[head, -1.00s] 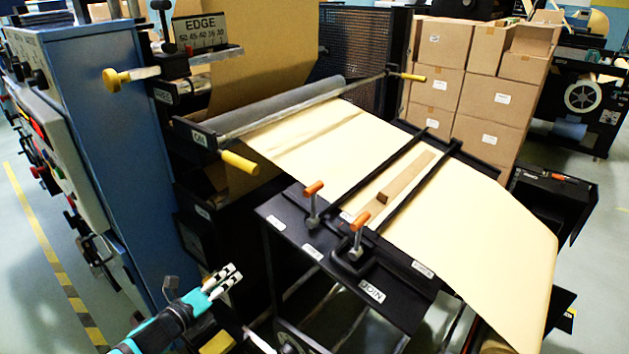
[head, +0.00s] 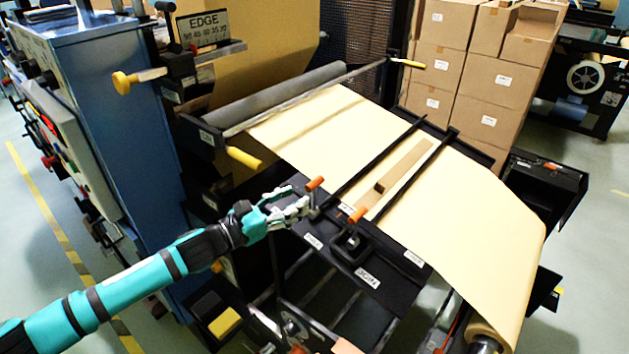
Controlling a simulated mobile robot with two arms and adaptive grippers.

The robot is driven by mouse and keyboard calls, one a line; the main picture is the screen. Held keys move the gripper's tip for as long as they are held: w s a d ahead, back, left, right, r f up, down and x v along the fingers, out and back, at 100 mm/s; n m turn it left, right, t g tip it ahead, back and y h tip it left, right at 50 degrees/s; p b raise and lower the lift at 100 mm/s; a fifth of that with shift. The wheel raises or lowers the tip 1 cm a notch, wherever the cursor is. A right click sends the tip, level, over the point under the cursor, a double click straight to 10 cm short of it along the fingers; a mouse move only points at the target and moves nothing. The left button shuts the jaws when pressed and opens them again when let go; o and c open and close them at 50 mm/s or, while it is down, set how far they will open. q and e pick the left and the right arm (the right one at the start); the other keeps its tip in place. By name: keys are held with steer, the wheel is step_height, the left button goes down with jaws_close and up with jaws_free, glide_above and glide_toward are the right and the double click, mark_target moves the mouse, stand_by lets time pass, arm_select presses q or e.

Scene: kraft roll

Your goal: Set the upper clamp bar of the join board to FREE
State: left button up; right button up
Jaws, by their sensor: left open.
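The black join board (head: 335,262) carries a JOIN label and has kraft paper (head: 455,220) lying across it. The upper clamp bar (head: 378,164) is a thin black bar over the paper. Its lever has an orange knob (head: 315,183) on an upright metal stem at the bar's near end. The lower clamp bar (head: 412,175) runs alongside, with its own orange-knobbed lever (head: 358,215). My left gripper (head: 300,208) is open, its fingertips close beside the upper lever's stem, below the knob. I cannot tell whether they touch. The small labels are unreadable. My right gripper is out of view.
A wooden strip (head: 405,175) lies between the bars. A grey roller (head: 280,98) with a yellow handle (head: 244,157) stands behind and left of the board. A blue cabinet (head: 105,120) is at left. Stacked cartons (head: 470,75) stand behind.

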mark_target(315, 189)
arm_select(q)
steer(key=p+x, duration=0.1)
steer(key=x, duration=0.6)
jaws_close()
steer(key=shift+s, duration=0.1)
